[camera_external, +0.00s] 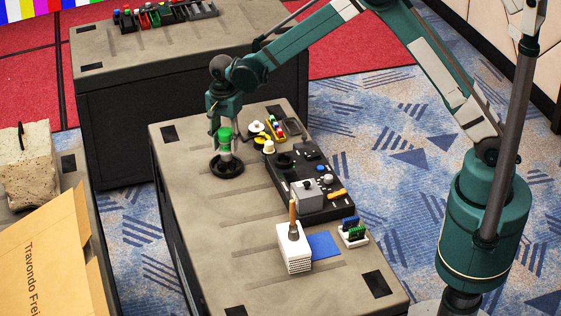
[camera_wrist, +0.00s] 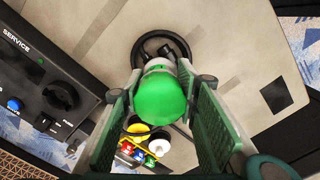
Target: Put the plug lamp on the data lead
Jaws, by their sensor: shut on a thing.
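The plug lamp (camera_external: 225,135) has a bright green domed cap over a pale, narrower body. My gripper (camera_external: 224,130) is shut on it, with a finger on each side, and holds it upright. The lamp's green dome (camera_wrist: 160,98) fills the space between my fingers (camera_wrist: 160,92) in the wrist view. The data lead appears to be the black coiled cable (camera_external: 227,173) on the bench, below the lamp. In the wrist view the coil (camera_wrist: 141,47) shows past the lamp, with dark connectors beside the lamp's base. I cannot tell whether lamp and lead touch.
A black service panel (camera_external: 314,207) with knobs stands to the right. Yellow and white round pieces (camera_external: 268,147) and a small tray of coloured parts (camera_external: 277,128) lie near my gripper. A white block with a brush (camera_external: 295,252) stands farther forward. The bench's left side is clear.

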